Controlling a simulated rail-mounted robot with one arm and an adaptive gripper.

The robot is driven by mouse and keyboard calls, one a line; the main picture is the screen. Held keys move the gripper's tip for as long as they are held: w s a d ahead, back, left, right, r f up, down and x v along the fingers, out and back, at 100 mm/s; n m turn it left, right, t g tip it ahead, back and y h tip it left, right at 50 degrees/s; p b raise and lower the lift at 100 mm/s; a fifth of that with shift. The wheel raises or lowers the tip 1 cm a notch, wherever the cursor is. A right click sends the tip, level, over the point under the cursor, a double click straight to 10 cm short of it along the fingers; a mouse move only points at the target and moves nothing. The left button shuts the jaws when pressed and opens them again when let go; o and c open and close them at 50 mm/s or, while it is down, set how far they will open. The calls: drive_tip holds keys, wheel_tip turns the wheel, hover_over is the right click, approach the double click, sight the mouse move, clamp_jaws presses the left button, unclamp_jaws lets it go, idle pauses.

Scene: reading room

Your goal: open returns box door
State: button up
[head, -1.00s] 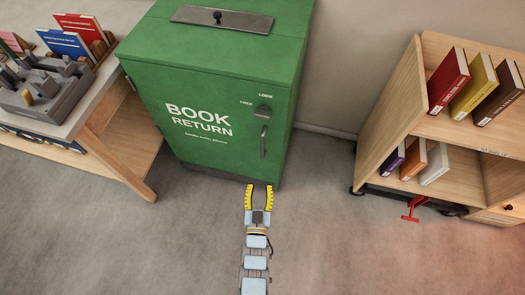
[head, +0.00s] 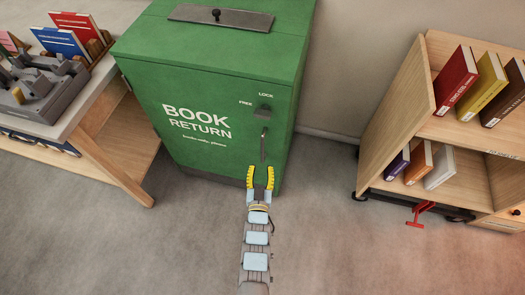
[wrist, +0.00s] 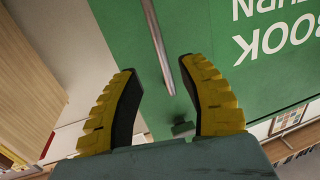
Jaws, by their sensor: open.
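The green returns box (head: 185,120) stands at the centre of the head view, its front door (head: 200,90) shut flush. A grey upright bar handle (head: 264,144) is near the door's right edge. A small latch (head: 264,111) sits above it by the FREE and LOCK labels; its setting is hard to tell. My gripper (head: 261,173) is open, its yellow-padded fingers just below the handle in the head view. In the wrist view, the handle (wrist: 156,40) runs down toward the gap between the open fingers (wrist: 158,82); I cannot tell any contact. Nothing is gripped.
A table (head: 108,150) with a grey device (head: 45,95) and books stands left. A wooden book cart (head: 385,110) with a red pedal (head: 420,213) stands right. Grey floor (head: 330,235) is clear in front of the box and between it and the cart.

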sight(262, 152)
drive_tip(key=shift+w+d+b, duration=0.15)
drive_tip(key=shift+w+b, duration=0.5)
drive_tip(key=shift+w, duration=1.45)
drive_tip(key=shift+w+d+b, duration=0.1)
drive_tip(key=shift+w+b, duration=0.5)
drive_tip(key=shift+w, duration=1.5)
clamp_jaws()
